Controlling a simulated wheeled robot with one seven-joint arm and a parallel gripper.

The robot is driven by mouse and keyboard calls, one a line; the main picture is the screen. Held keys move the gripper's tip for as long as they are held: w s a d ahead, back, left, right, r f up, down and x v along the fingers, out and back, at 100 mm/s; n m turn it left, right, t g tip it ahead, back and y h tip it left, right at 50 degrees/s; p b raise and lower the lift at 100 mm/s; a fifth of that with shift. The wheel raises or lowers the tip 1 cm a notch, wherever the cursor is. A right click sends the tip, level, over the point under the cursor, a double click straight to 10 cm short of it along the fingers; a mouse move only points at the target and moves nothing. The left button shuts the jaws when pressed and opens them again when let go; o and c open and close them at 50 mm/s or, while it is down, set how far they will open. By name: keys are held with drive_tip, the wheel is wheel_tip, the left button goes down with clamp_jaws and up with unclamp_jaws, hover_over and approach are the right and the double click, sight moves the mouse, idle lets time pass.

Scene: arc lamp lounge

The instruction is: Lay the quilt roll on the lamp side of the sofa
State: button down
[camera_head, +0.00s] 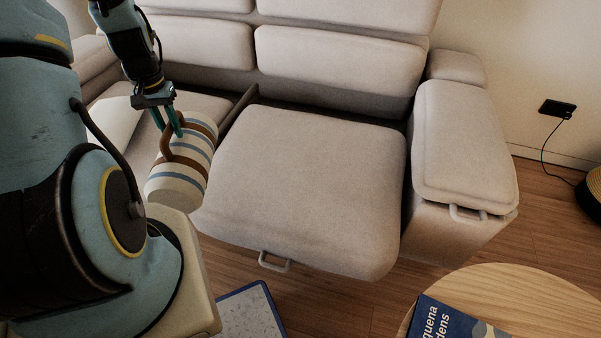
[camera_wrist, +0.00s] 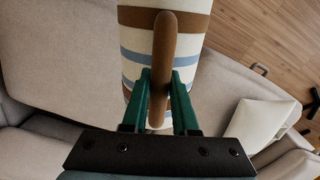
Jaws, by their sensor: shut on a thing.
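The quilt roll (camera_head: 178,185) is cream with brown and blue bands and a brown loop handle. My gripper (camera_head: 173,130) is shut on the handle, its green fingers on either side of it. The roll hangs in front of the left seat and by the near left corner of the right seat; I cannot tell whether it touches either. In the wrist view the roll (camera_wrist: 191,40) is at the top centre, with the handle between the fingertips (camera_wrist: 160,85). The beige sofa (camera_head: 310,180) spans the head view, its wide armrest (camera_head: 463,140) at right. I cannot make out a lamp.
The right seat is bare. A pale cushion (camera_head: 108,125) lies on the left seat. A round wooden table (camera_head: 510,290) with a blue book (camera_head: 440,322) stands at front right. A cord runs from a wall socket (camera_head: 557,108) to a dark round object (camera_head: 590,195) at the right edge.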

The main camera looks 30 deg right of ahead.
drive_tip(key=s+d+f+m+b, duration=0.2)
drive_tip(key=d+m+b, duration=0.2)
drive_tip(key=d+m, duration=0.5)
drive_tip(key=s+d+f+m+b, duration=0.1)
drive_tip(key=s+d+m+b, duration=0.15)
drive_tip(key=d+m, duration=0.75)
drive_tip(key=s+d+f+m+b, duration=0.1)
drive_tip(key=d+f+m+b, duration=0.2)
drive_tip(key=d, duration=1.2)
wheel_tip(320, 180, down, 8)
drive_tip(key=b, duration=0.1)
drive_tip(key=shift+s+f, duration=0.15)
drive_tip(key=shift+s, duration=0.05)
drive_tip(key=c, duration=0.7)
unclamp_jaws()
drive_tip(key=shift+a+f, duration=0.1)
